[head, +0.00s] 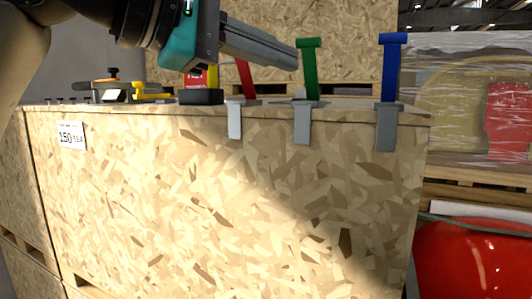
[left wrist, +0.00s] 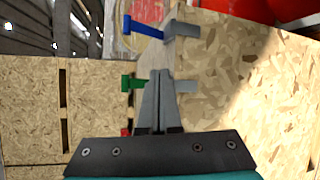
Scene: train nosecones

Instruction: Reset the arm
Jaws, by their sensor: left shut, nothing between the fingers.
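My left gripper (head: 290,50) comes in from the upper left of the head view, above the top of a chipboard crate. It is shut and empty, its grey fingers pointing right towards the green handle. In the left wrist view the closed fingers (left wrist: 158,76) point at the crate's top edge. My right gripper is not in view.
On the crate (head: 200,200), a red handle (head: 245,78), green handle (head: 309,70) and blue handle (head: 391,65) stand upright in grey brackets. A yellow handle (head: 213,76) is partly hidden by my gripper. Tools (head: 110,88) lie left; a red nosecone (head: 475,258) is lower right.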

